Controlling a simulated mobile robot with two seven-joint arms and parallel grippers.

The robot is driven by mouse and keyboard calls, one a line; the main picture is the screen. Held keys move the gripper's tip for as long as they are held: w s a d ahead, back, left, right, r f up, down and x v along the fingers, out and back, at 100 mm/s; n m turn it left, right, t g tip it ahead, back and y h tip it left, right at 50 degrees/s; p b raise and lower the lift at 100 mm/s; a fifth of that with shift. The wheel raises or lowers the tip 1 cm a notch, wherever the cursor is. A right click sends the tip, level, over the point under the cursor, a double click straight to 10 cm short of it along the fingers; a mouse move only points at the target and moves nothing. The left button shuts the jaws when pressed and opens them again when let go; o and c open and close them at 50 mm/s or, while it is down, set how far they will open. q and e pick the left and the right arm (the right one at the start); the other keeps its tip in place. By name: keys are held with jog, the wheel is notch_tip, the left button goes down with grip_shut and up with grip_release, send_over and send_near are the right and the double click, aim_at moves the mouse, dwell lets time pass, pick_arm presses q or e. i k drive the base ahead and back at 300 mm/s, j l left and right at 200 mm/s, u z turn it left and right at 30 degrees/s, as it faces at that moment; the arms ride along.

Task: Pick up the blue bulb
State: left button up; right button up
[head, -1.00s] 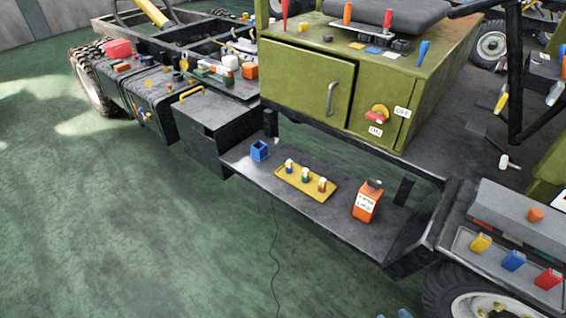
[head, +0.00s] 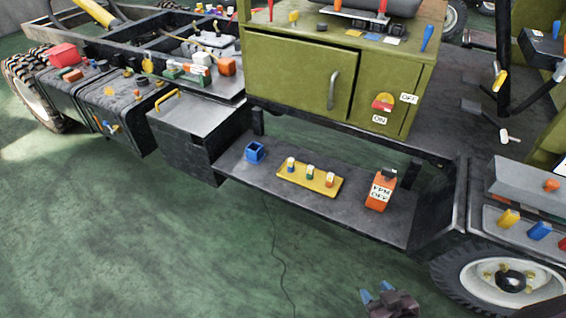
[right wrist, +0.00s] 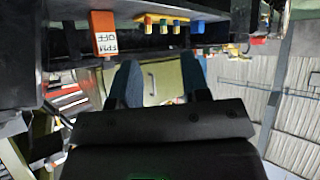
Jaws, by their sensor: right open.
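The blue bulb (head: 291,164) has a white top and stands at the left end of a yellow tray (head: 318,186) on a dark step shelf. A green bulb (head: 310,172) and a red bulb (head: 329,180) stand on the same tray. My right gripper (head: 378,293) is low at the bottom edge of the head view, right of the tray and well apart from it. In the right wrist view its blue fingers (right wrist: 160,80) are spread with nothing between them. The bulbs show small there, beyond the fingers. My left gripper is not in view.
A blue open cup (head: 254,152) stands left of the tray, and an orange labelled container (head: 380,190) right of it. A green cabinet (head: 290,75) rises behind the shelf (head: 260,176). A wheel (head: 500,282) is at the lower right. The green floor in front is clear.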

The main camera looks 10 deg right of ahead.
aim_at(291, 162)
jog(key=i+j, duration=0.1)
jog(key=j, duration=0.25)
jog(key=i+j+z, duration=0.15)
jog(key=j, duration=0.2)
jog(key=i+j, duration=0.1)
jog(key=j, duration=0.25)
jog(key=i+j+z, duration=0.1)
jog(key=j, duration=0.25)
